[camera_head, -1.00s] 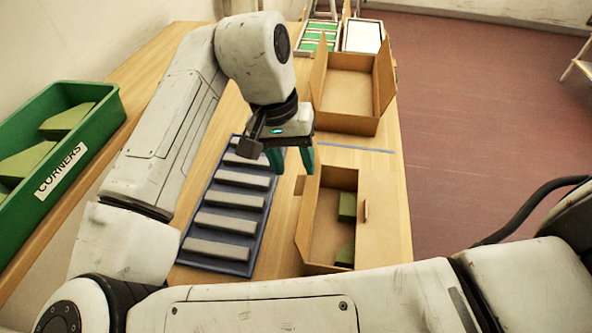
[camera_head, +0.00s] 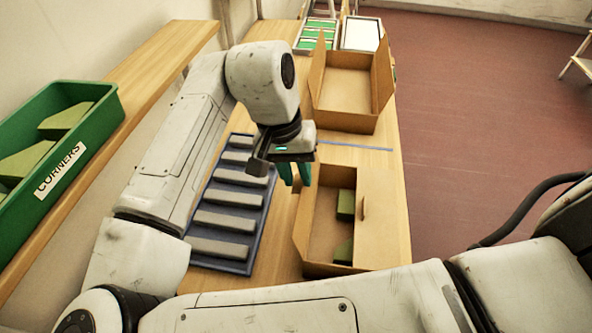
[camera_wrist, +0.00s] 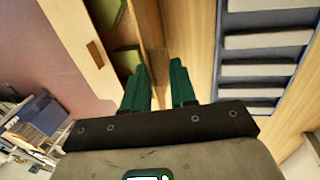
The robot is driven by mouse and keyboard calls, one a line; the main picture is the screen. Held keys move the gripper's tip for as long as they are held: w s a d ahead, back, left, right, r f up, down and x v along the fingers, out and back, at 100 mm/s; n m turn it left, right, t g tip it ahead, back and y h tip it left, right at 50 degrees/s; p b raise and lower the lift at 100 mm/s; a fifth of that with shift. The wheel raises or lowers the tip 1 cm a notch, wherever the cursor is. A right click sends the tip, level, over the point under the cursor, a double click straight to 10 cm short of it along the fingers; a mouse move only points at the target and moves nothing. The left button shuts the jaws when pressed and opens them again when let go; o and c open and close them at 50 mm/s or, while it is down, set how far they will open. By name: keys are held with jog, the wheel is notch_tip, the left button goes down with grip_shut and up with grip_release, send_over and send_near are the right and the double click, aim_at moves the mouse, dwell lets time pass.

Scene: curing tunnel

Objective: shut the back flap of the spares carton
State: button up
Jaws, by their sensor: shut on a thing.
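The spares carton (camera_head: 322,269) is the near brown box on the bench, with green blocks (camera_head: 345,204) inside. In the wrist view the flap (camera_wrist: 153,28) runs up to between the green fingers (camera_wrist: 159,68). The fingers hide the flap's tab.
A blue tray (camera_head: 260,226) of grey bars lies close on the left. A second, open carton (camera_head: 345,124) with raised flaps stands beyond, with a blue strip (camera_head: 354,147) between the cartons. A green CORNERS bin (camera_head: 104,118) sits on the left shelf.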

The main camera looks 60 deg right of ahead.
grip_shut()
